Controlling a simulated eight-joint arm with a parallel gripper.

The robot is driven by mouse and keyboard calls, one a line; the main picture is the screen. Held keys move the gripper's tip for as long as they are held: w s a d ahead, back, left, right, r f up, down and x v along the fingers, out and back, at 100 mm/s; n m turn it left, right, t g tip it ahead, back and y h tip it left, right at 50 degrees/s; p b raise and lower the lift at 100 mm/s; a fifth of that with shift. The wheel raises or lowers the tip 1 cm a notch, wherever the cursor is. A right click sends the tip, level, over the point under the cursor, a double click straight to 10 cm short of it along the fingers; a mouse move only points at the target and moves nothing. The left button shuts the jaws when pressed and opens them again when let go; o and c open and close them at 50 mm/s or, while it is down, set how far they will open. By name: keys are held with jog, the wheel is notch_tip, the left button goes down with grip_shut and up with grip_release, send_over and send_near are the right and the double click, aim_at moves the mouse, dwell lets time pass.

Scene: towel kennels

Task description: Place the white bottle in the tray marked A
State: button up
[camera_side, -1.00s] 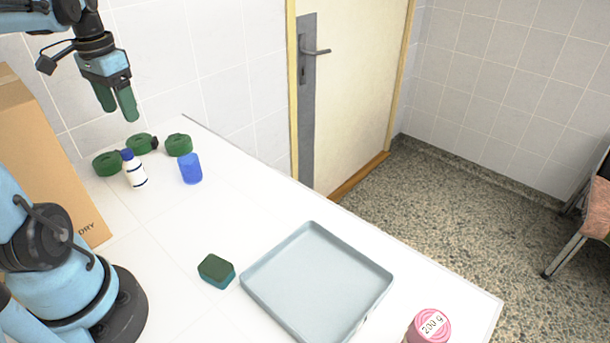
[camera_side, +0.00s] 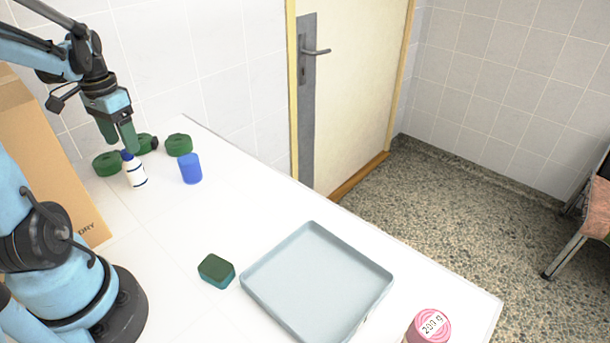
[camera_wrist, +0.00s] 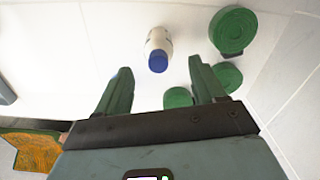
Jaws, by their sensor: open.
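The white bottle (camera_side: 137,175) with a dark blue cap stands upright at the far left of the table in the side view. In the wrist view the bottle (camera_wrist: 158,44) lies ahead of my fingertips, roughly between their lines. My gripper (camera_side: 119,140) is open and empty, pointing down just above the bottle's cap; its two green fingers also show apart in the wrist view (camera_wrist: 160,75). A pale grey-blue tray (camera_side: 268,305) lies flat and empty at the front middle of the table. No letter A can be read on it.
Several green rolls (camera_side: 179,145) stand around the bottle, close to my fingers. A blue cup (camera_side: 191,168) stands to its right. A green sponge (camera_side: 216,270) lies left of the tray, and a pink weight marked 200 g (camera_side: 431,325) to its right. A cardboard box (camera_side: 45,165) stands at left.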

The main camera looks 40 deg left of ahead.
aim_at(133, 168)
jog(key=shift+f, duration=2.1)
jog(key=shift+d, duration=0.1)
grip_shut()
